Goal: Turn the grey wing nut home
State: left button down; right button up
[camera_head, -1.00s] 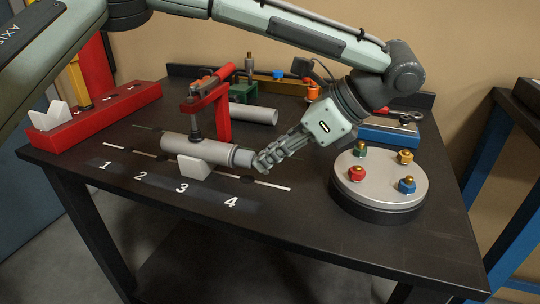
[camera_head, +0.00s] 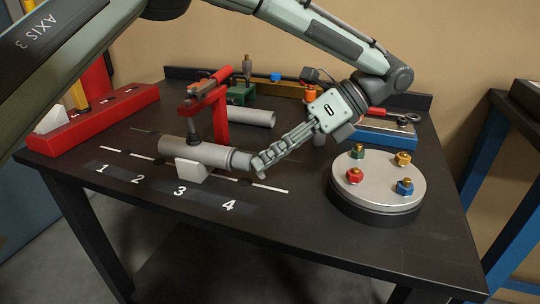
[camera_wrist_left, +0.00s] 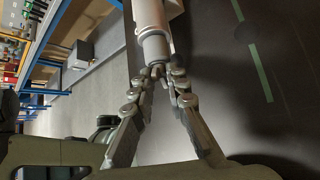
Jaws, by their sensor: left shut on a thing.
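A light grey pipe (camera_head: 205,152) lies along the bench, with a darker grey end piece (camera_head: 241,160) at its right end. In the left wrist view the fingertips are shut on a small grey part, the wing nut (camera_wrist_left: 157,71), at the face of the end piece (camera_wrist_left: 156,49). The fingers mostly hide the wing nut in the head view, and its turn angle cannot be read. My right gripper is not in view.
A red clamp (camera_head: 218,115) stands over the pipe, and a white block (camera_head: 192,171) is beside it in front. A round grey disc (camera_head: 378,178) with several coloured nuts stands right. A red rack (camera_head: 97,122) is left. The front of the bench is clear.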

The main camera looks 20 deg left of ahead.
pick_arm(q)
jog(key=shift+s+d+f, duration=0.1)
jog(key=shift+f, duration=0.05)
dwell(0.7)
jog(key=c, duration=1.7)
grip_release()
jog(key=v, duration=0.7)
jog(key=shift+d+r, duration=0.15)
jog(key=shift+r, duration=0.15)
